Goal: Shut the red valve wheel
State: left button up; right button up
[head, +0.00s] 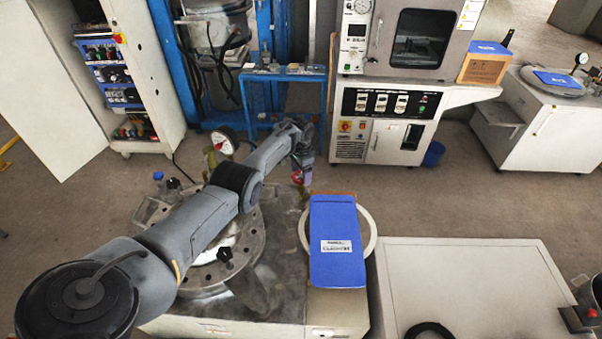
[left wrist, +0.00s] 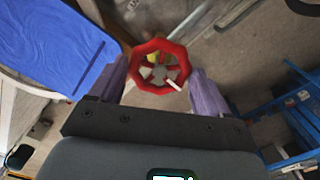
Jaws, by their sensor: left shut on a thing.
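The red valve wheel (left wrist: 137,70) shows face-on in the left wrist view, a red rim with spokes and pale gaps. My left gripper (left wrist: 159,72) has one purple-grey finger on each side of the rim and is shut on the wheel. In the head view my left gripper (head: 302,170) is at the far edge of the grey metal bench top. There the wheel is mostly hidden by the gripper, with only a little red showing.
A blue board (head: 337,225) with a white label lies just right of my left arm, over a pale ring (head: 369,228). It also shows in the left wrist view (left wrist: 50,40). A round gauge (head: 224,141) stands left of the gripper. A blue frame (head: 285,75) is behind.

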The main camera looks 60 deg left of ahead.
aim_at(301, 176)
dwell(0.4)
pick_arm(q)
jog(key=o, duration=1)
notch_tip(301, 176, up, 11)
jog(key=p, duration=0.5)
jog(key=shift+p, duration=0.4)
jog(key=shift+f, duration=0.15)
